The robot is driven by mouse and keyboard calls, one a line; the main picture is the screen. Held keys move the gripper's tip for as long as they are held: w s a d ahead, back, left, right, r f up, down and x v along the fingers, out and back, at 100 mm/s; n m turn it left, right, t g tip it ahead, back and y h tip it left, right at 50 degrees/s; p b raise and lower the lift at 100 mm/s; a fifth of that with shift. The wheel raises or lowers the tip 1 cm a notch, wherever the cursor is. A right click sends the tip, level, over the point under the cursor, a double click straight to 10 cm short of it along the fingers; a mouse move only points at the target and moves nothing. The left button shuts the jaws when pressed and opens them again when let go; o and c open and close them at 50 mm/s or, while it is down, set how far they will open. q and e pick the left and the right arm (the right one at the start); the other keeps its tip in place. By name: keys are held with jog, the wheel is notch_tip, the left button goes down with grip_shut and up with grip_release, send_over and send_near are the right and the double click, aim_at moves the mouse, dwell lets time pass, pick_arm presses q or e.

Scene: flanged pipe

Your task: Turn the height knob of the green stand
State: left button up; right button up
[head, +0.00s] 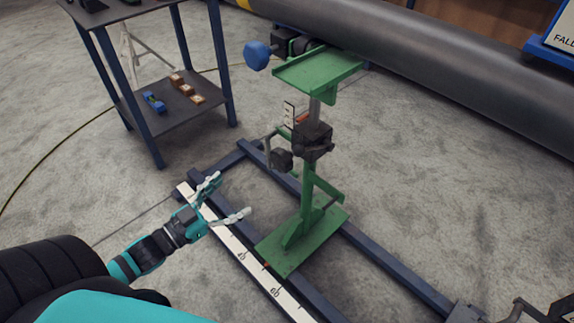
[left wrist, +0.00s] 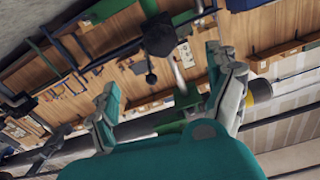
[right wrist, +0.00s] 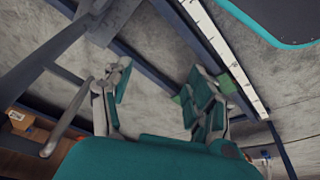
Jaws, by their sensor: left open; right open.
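The green stand (head: 318,225) stands upright on a dark rail frame in the head view, with a flat green top plate (head: 318,68). A black collar (head: 312,140) sits round its grey post. A dark knob (head: 280,160) sticks out on the left of the collar. My left gripper (head: 232,197) is open and empty, lower left of the knob and apart from it. In the left wrist view the dark knob (left wrist: 151,78) shows beyond the spread fingers. My right gripper (right wrist: 160,85) is open and empty in the right wrist view, with rails behind it.
A large grey pipe (head: 460,85) runs across the back right. A blue-legged table (head: 165,120) with small parts on its lower shelf stands at the left. A white scale strip (head: 235,248) lies along the near rail.

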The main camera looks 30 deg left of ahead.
pick_arm(q)
jog(key=w, duration=0.3)
jog(key=b, duration=0.2)
send_near(278, 162)
jog(key=x, duration=0.4)
jog(key=b+x, duration=0.1)
jog(key=x, duration=0.5)
jog(key=shift+w+f, duration=0.15)
jog(key=shift+w, duration=0.05)
jog(key=shift+w+d, duration=0.15)
jog(key=shift+w, duration=0.2)
pick_arm(e)
jog(key=w+a+r+t+y, duration=0.1)
jog(key=w+a+r+t, duration=0.1)
jog(key=w, duration=0.4)
jog(key=w+a+r+t+y, duration=0.1)
jog(key=w+a+r+t, duration=0.1)
jog(key=w+r+t, duration=0.2)
jog(key=w+t, duration=0.2)
jog(key=w, duration=0.1)
jog(key=shift+a+r, duration=0.2)
jog(key=shift+a, duration=0.05)
pick_arm(q)
jog(key=shift+c, duration=0.3)
jog(key=c, duration=1.1)
